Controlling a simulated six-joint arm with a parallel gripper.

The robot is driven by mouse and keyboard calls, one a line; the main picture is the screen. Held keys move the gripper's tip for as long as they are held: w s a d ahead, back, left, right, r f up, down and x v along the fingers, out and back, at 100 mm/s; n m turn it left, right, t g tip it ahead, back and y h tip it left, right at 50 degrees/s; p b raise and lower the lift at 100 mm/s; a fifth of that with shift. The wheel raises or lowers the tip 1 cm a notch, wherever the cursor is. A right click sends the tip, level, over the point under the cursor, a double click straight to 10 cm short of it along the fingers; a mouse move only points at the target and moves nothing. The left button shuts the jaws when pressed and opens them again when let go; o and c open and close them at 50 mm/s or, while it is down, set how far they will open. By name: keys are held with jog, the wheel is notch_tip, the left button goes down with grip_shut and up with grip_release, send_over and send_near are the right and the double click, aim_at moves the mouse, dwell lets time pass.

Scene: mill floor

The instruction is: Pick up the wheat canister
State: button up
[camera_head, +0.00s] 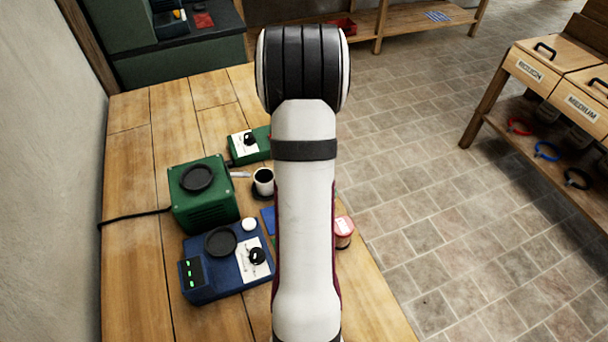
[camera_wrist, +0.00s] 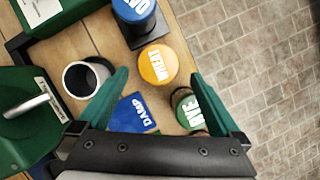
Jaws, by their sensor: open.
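The wheat canister (camera_wrist: 158,64) shows its round orange-yellow lid, lettered WHEAT, from above in the wrist view. My gripper (camera_wrist: 160,76) is open and empty, with its two green fingers pointing toward that lid. The lid lies between the fingertips in the picture, slightly beyond them. I cannot tell the height gap, and neither finger visibly touches it. The rye canister (camera_wrist: 186,104), with a green lid, is partly covered by the right finger. A blue-lidded canister (camera_wrist: 134,10) is cut off at the top edge. In the head view my arm hides the wheat canister and gripper.
A blue DAMP card (camera_wrist: 134,114) and a pale cup (camera_wrist: 84,80) lie left of the canisters. The head view shows a green device (camera_head: 203,208), a blue scale-like device (camera_head: 205,284), and a reddish jar (camera_head: 344,241) on the wooden table (camera_head: 130,200).

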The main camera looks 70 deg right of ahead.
jog(key=x, duration=0.6)
jog(key=shift+w+f, duration=0.15)
jog(key=shift+f, duration=0.05)
grip_shut()
